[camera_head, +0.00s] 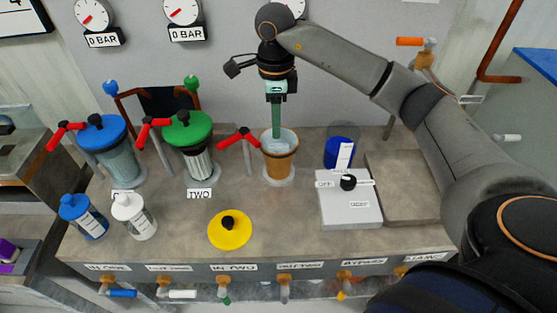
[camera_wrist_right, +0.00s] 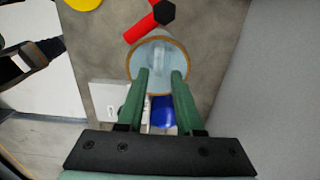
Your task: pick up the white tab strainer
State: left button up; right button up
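My right gripper (camera_head: 277,134) points straight down over the open brown pot (camera_head: 279,165) in the middle of the bench. In the right wrist view its two green fingers (camera_wrist_right: 159,72) are apart, with the tips over the near part of the pot's mouth (camera_wrist_right: 133,70). A pale, whitish piece (camera_wrist_right: 159,50) shows inside the pot between the tips; I cannot tell for sure that it is the white tab strainer. Nothing is visibly held. A blue container (camera_head: 334,157) with a white label-like strip (camera_head: 345,155) stands to the right. My left gripper is not in view.
A green-lidded pot (camera_head: 188,130) and a blue-lidded pot (camera_head: 104,135) stand left. Red-handled valves (camera_head: 240,136) rise between pots. A yellow lid (camera_head: 230,229) lies in front. A white switch box (camera_head: 350,208) sits right. Two bottles (camera_head: 133,215) (camera_head: 82,215) stand front left.

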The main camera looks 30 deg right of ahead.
aim_at(274, 146)
jog(key=f, duration=0.5)
jog(key=shift+a+f, duration=0.25)
jog(key=shift+f, duration=0.05)
jog(key=shift+c, duration=0.2)
grip_shut()
dwell(0.9)
